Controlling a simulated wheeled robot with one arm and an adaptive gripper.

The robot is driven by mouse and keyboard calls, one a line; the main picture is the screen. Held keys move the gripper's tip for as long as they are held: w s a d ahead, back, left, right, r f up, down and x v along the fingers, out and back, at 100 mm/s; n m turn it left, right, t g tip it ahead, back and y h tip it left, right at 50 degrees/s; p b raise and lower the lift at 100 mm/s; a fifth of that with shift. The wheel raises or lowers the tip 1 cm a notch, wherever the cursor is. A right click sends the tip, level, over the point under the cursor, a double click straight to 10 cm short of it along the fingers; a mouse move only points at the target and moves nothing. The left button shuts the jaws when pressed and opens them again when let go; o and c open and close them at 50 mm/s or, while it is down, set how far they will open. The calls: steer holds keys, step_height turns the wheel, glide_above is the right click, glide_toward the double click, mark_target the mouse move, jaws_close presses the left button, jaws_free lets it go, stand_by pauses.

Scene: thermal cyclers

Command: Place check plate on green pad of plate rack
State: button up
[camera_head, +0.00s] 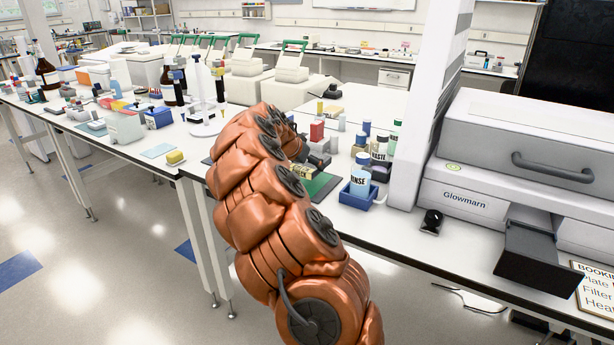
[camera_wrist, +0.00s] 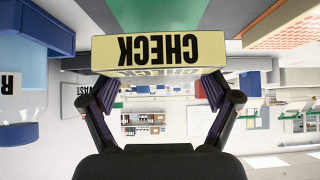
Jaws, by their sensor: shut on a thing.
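The check plate (camera_wrist: 160,53) is a pale yellow block with black CHECK lettering, upside down in the wrist view. My gripper (camera_wrist: 158,84) is shut on it, with one finger at each end. A green pad (camera_wrist: 152,14) lies just past the plate, partly hidden by it; I cannot tell if they touch. In the head view, the green pad (camera_head: 322,185) shows on the bench beside my arm. The yellowish plate (camera_head: 300,171) shows at its far left edge, and my arm hides much of the gripper. The rack's outline is not clear.
A RINSE bottle (camera_head: 360,178) in a blue holder stands close right of the pad, with WASTE bottles (camera_head: 379,150) behind it. A white pillar (camera_head: 428,110) and the Glowmarn machine (camera_head: 520,160) stand further right. A yellow block (camera_head: 175,157) lies left of my arm.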

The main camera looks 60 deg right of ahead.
mark_target(307, 184)
steer(key=shift+f+p, duration=0.45)
steer(key=shift+f, duration=1.9)
steer(key=shift+f, duration=0.2)
steer(key=o, duration=1)
steer(key=shift+c, duration=0.2)
steer(key=shift+r, duration=0.1)
